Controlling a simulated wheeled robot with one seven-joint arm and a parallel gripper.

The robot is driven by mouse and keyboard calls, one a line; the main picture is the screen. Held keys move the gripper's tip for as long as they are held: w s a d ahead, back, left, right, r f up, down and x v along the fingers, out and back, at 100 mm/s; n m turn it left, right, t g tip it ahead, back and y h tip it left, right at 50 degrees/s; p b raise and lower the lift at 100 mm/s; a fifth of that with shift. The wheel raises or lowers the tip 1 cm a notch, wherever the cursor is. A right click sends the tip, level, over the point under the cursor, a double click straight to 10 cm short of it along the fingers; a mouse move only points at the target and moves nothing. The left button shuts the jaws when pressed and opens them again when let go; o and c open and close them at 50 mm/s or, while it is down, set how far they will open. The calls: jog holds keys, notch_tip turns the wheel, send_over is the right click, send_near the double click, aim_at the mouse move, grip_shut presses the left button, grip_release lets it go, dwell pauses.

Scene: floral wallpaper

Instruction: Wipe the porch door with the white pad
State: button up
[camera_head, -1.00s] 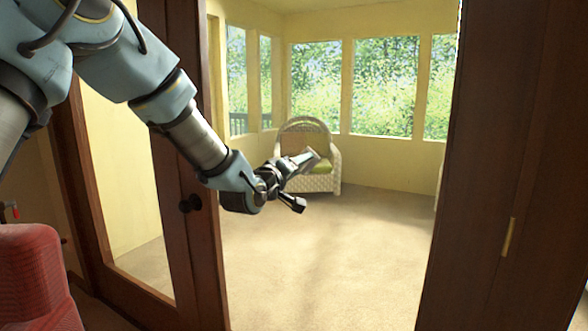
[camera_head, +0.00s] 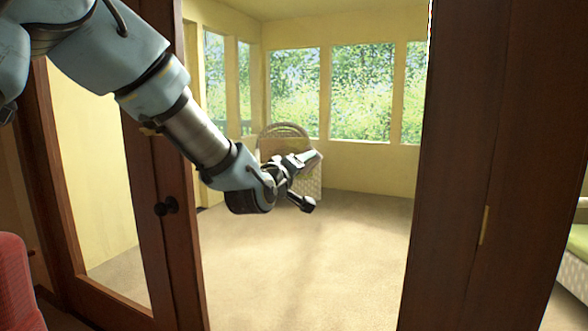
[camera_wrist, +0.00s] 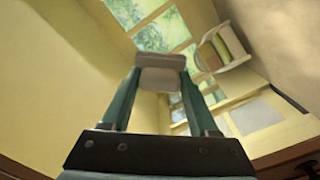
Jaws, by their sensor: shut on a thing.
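My gripper (camera_head: 308,162) reaches from the upper left across the open doorway, in front of the sunroom's far chair. In the wrist view my gripper (camera_wrist: 160,85) is shut on the white pad (camera_wrist: 162,60), which sits between the fingertips and looks pale grey. The pad is hard to make out in the head view. The porch door shows as a brown glazed leaf (camera_head: 183,240) with a dark knob at left and a brown panel (camera_head: 450,200) with a brass plate at right. In the head view, the pad appears in the opening between them; contact with either is not visible.
A wicker chair (camera_head: 309,180) stands at the back of the sunroom, partly behind my gripper. A red chair (camera_head: 14,280) is at the lower left. A white seat with a green cushion (camera_head: 576,250) shows at the far right. The carpet (camera_head: 310,265) in the doorway is clear.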

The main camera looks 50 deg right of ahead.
jog(key=shift+s+b, duration=0.2)
jog(key=shift+b, duration=0.2)
jog(key=shift+w+a+b, duration=0.15)
jog(key=shift+w+a, duration=0.4)
jog(key=shift+w, duration=1.8)
jog(key=shift+w+a+b, duration=0.2)
jog(key=shift+w+a, duration=0.4)
jog(key=shift+w, duration=1.75)
jog(key=shift+w+a+b, duration=0.15)
jog(key=shift+w+a, duration=0.4)
jog(key=shift+w, duration=1.8)
jog(key=s+d+b, duration=0.1)
jog(key=s+b, duration=0.1)
jog(key=s, duration=0.2)
jog(key=s+d+b, duration=0.1)
jog(key=s+b, duration=0.1)
jog(key=s, duration=0.3)
jog(key=s+d+b, duration=0.1)
jog(key=s+b, duration=0.2)
jog(key=s, duration=0.2)
jog(key=shift+d, duration=0.3)
